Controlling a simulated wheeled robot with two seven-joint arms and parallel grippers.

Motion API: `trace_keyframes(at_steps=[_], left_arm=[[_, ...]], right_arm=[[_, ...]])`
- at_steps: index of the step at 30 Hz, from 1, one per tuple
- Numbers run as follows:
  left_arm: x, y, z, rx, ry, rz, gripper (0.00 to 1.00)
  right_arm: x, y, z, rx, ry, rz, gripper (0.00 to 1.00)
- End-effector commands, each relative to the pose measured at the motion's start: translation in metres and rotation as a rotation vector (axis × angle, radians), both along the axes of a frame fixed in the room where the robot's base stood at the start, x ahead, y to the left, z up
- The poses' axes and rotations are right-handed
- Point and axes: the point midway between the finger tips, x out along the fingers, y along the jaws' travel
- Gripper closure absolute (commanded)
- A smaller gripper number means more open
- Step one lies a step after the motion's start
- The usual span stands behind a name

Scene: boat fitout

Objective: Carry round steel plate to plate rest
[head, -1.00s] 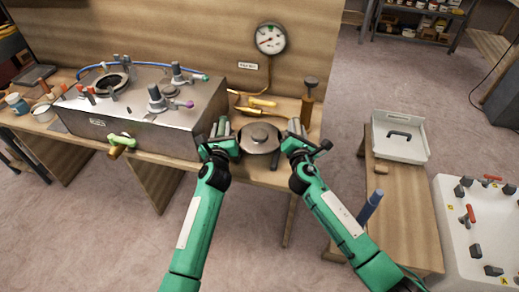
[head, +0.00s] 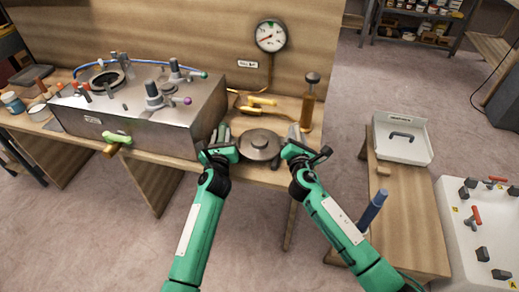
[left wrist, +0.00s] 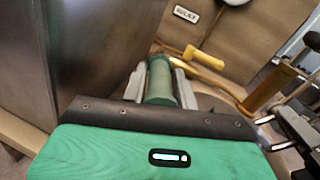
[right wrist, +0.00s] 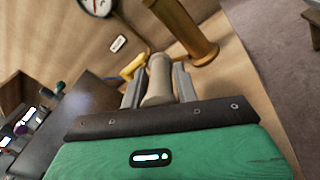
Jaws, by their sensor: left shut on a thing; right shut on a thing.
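The round steel plate (head: 259,146), a dark grey disc with a raised round hub, is between my two grippers at the front edge of the workbench. My left gripper (head: 224,143) is shut on its green handle (left wrist: 160,82) at the left side. My right gripper (head: 292,142) is shut on its beige-grey handle (right wrist: 159,78) at the right side. The plate looks roughly level. I cannot tell how far above the bench it is. The disc itself is out of sight in both wrist views. I cannot identify the plate rest for sure.
A steel box (head: 150,125) with valves and a round opening stands left of the plate. Behind are yellow-handled tools (head: 258,103), a brown cylinder with a dark knob (head: 308,105) and a wall gauge (head: 271,36). A lower wooden bench (head: 405,215) with a white tray (head: 403,150) stands right.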

Motion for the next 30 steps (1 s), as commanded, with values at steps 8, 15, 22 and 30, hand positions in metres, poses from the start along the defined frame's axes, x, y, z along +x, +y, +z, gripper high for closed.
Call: trace_keyframes(at_steps=[8,15,22,30], left_arm=[[0.001,0.001,-0.008,-0.003,-0.008,0.001,1.0],[0.0,0.001,-0.01,-0.001,-0.001,0.001,0.49],[-0.002,0.0,-0.011,0.0,-0.001,0.0,0.49],[-0.039,0.0,-0.012,-0.001,0.001,0.0,0.49]], right_arm=[[0.001,-0.002,-0.011,-0.001,-0.003,-0.003,1.0],[0.0,-0.001,-0.012,-0.001,0.001,-0.002,0.48],[0.0,0.0,-0.011,0.0,0.001,-0.001,0.48],[0.0,0.0,-0.011,0.0,0.0,0.0,0.48]])
